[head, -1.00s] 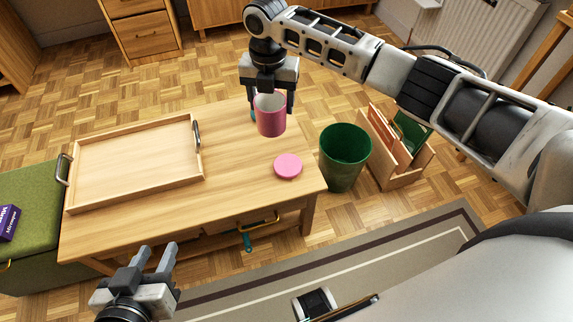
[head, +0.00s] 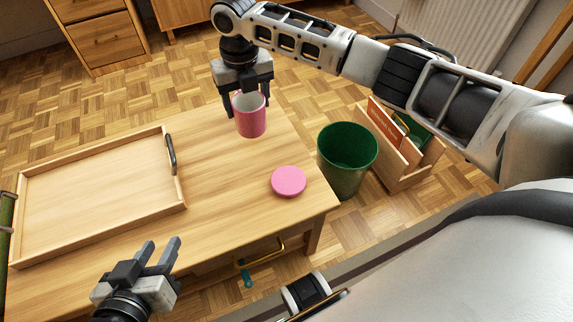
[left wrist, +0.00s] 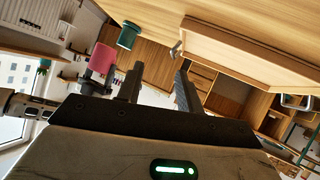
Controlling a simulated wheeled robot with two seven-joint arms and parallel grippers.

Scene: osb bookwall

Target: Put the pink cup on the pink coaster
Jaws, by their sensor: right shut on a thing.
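The pink cup (head: 251,116) is held upright in my right gripper (head: 247,108), which comes down from above with its fingers shut on it. The cup is over the back right part of the wooden table and appears raised off it. The pink coaster (head: 289,181) lies flat and bare near the table's right edge, in front and to the right of the cup. My left gripper (head: 160,250) is open and empty over the table's front side. The left wrist view also shows the pink cup (left wrist: 101,60), beyond the open left fingers (left wrist: 158,85).
A wooden tray (head: 90,205) with metal handles covers the table's left part. A green bin (head: 346,160) and a wooden holder (head: 405,165) stand on the floor to the right. A teal cup-like thing (left wrist: 128,35) shows in the left wrist view. The table around the coaster is clear.

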